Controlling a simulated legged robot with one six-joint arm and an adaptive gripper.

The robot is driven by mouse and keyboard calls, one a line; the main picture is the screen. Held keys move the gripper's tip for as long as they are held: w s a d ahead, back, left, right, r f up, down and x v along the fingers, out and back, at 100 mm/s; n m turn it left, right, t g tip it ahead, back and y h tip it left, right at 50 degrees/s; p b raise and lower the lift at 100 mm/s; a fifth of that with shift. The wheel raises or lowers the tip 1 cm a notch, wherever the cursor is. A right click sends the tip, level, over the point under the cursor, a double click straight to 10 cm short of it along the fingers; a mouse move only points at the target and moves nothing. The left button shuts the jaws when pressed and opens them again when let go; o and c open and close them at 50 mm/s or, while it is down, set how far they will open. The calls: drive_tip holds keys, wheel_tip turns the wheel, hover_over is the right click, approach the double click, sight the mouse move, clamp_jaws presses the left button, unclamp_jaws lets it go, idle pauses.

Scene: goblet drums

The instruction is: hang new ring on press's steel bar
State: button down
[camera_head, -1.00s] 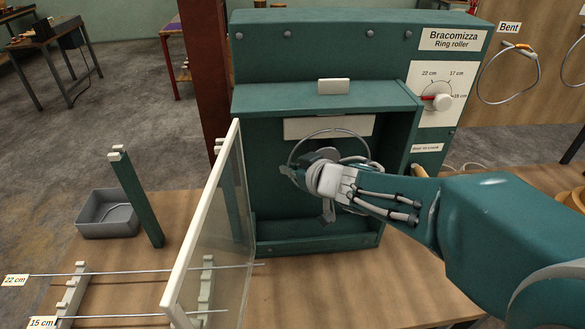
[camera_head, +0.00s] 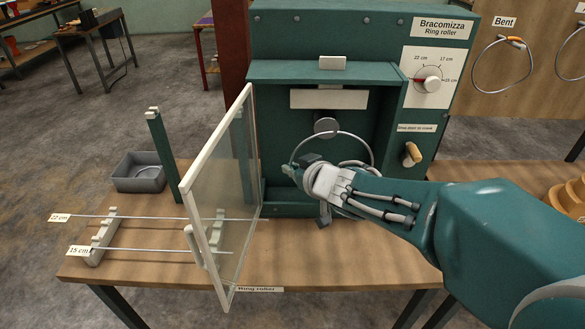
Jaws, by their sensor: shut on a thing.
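A thin steel ring (camera_head: 334,133) shows in the head view in front of the open ring roller (camera_head: 290,45). My gripper (camera_head: 305,181) is shut on the ring's lower part, which is mostly hidden behind the fingers. The ring's upper arc stands up above my gripper, just below and across the roller's dark grey disc (camera_head: 326,126). I cannot tell whether the ring touches the disc. No press with a steel bar can be made out in this view.
The roller's glass door (camera_head: 230,190) stands open at left, beside a rack (camera_head: 103,238) with metal rods. A grey bin (camera_head: 139,178) and green post (camera_head: 165,155) stand behind. The crank handle (camera_head: 412,154) is at right. A bent ring (camera_head: 505,66) hangs on a board.

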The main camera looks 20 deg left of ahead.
drive_tip(key=shift+s+d, duration=2.6)
drive_tip(key=shift+s, duration=3.55)
drive_tip(key=s+d+r, duration=0.1)
drive_tip(key=s+r, duration=0.3)
drive_tip(key=r, duration=0.2)
drive_tip(key=shift+s+d, duration=0.35)
drive_tip(key=shift+d, duration=0.05)
